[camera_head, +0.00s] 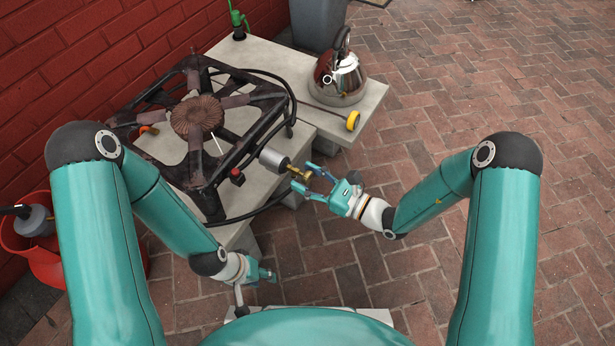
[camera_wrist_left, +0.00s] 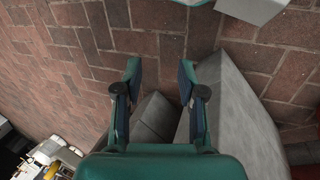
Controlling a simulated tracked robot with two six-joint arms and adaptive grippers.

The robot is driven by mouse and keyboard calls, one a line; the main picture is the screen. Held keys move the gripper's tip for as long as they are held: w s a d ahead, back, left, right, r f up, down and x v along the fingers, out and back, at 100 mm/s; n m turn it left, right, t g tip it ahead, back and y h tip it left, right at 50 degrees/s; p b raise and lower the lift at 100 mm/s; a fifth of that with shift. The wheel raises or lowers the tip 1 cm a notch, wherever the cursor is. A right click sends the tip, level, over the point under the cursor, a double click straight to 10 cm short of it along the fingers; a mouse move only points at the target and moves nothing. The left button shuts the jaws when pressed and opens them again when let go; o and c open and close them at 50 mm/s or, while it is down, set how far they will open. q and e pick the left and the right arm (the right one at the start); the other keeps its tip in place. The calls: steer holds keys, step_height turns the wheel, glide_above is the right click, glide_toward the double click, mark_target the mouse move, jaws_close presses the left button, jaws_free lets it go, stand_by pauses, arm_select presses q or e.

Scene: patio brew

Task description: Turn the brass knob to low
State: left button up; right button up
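The brass knob (camera_head: 299,172) sits at the end of a silver cylinder (camera_head: 274,158) beside the black iron burner (camera_head: 197,116) in the head view. My right gripper (camera_head: 310,180) reaches in from the right, with its fingers parted on either side of the knob. The fingers partly cover the knob, and I cannot tell whether they touch it. The knob's setting is too small to read. My left gripper (camera_head: 265,272) hangs low near the slab's front edge, away from the knob. In the left wrist view the left gripper (camera_wrist_left: 160,82) is open and empty.
A steel kettle (camera_head: 347,76) stands on the slab (camera_head: 380,98) behind the knob, near a yellow round part (camera_head: 352,121). A black hose (camera_head: 262,207) runs below the burner. A red container (camera_head: 45,262) is at the left. Brick paving right of the slab is clear.

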jaws_close()
steer(key=shift+n, duration=0.3)
steer(key=n+b, duration=0.1)
steer(key=n, duration=0.4)
steer(key=shift+w+d, duration=0.1)
steer(key=n+b, duration=0.2)
steer(key=n, duration=0.3)
steer(key=shift+n+b, duration=0.4)
steer(key=shift+o, duration=1.5)
jaws_free()
steer(key=shift+r, duration=0.1)
